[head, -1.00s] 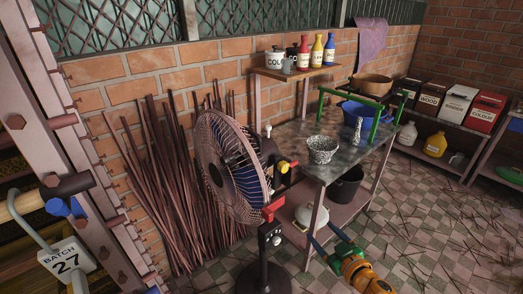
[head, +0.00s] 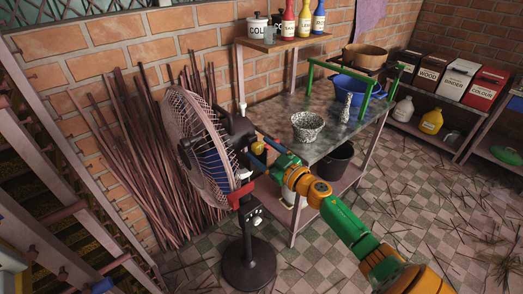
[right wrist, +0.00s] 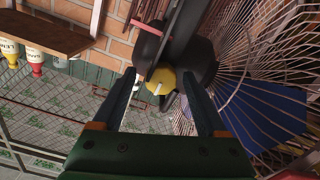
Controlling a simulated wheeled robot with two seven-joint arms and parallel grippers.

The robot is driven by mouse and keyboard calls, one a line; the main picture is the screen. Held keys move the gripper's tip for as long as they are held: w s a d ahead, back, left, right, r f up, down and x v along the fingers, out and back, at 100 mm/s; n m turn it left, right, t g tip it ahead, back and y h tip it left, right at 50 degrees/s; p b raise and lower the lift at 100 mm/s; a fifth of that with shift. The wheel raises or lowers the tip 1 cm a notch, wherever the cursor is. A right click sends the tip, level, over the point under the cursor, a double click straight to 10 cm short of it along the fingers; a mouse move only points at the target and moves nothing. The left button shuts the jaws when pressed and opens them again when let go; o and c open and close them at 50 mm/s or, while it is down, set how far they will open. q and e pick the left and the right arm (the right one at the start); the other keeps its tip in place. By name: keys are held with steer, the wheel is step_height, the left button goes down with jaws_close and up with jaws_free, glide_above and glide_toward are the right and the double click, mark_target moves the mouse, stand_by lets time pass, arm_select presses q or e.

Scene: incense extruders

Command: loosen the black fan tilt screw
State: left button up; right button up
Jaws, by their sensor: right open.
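The standing fan (head: 197,140) has a wire cage, a dark motor housing behind it and a black round base (head: 248,265). My right gripper (head: 262,142) is at the back of the fan head, open. In the right wrist view, its two fingers lie either side of a yellow knob (right wrist: 162,79) with a pale mark, in front of the black motor housing (right wrist: 200,55). I cannot tell whether the fingers touch the knob. A red clamp (head: 241,194) sits on the fan's post. I cannot clearly single out the black tilt screw. My left gripper is not in view.
A metal table (head: 345,135) with a speckled bowl (head: 307,126) stands close behind my right arm. Thin sticks (head: 140,150) lean on the brick wall behind the fan. A shelf (head: 280,42) holds bottles above. Checkered floor is open at right.

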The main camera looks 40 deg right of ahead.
steer(key=shift+a, duration=0.1)
steer(key=shift+c, duration=1)
jaws_close()
